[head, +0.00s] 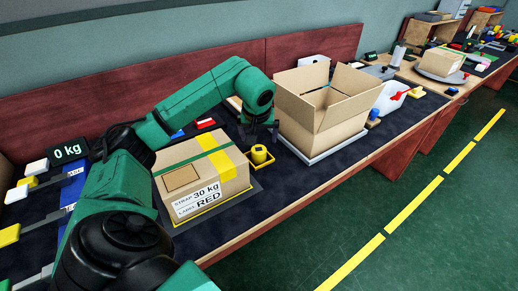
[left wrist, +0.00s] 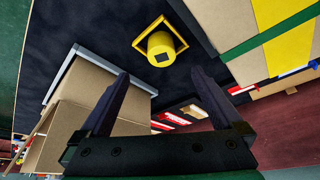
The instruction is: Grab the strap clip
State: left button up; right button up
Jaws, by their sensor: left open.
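A short yellow cylinder (head: 259,154) with a dark top stands in a small yellow square frame (head: 270,163) on the dark mat; I take it to be the strap clip, though its shape does not make this certain. It also shows in the left wrist view (left wrist: 161,49), just beyond the fingertips. My left gripper (head: 262,132) points down above it, open and empty, with dark fingers apart in the left wrist view (left wrist: 160,76). A strapped carton (head: 203,177) with a green band and a yellow band, labelled STRAP 30 kg and LABEL RED, lies beside the cylinder. My right gripper is not in view.
An open carton (head: 322,107) stands on a pale plate (head: 322,150) right of the gripper. A scale display (head: 68,151) reads 0 kg. A red-brown back panel (head: 135,95) runs behind the bench. Red and white items lie behind the gripper. The front mat strip is clear.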

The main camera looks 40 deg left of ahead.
aim_at(259, 150)
pick_arm(q)
jog(key=p+x, duration=0.1)
jog(key=x, duration=0.8)
jog(key=shift+a+f, duration=0.15)
jog(key=shift+a, duration=0.1)
jog(key=shift+w+a+f, duration=0.1)
jog(key=shift+f, duration=0.1)
jog(key=c, duration=0.7)
jog(key=shift+r, duration=0.1)
grip_shut()
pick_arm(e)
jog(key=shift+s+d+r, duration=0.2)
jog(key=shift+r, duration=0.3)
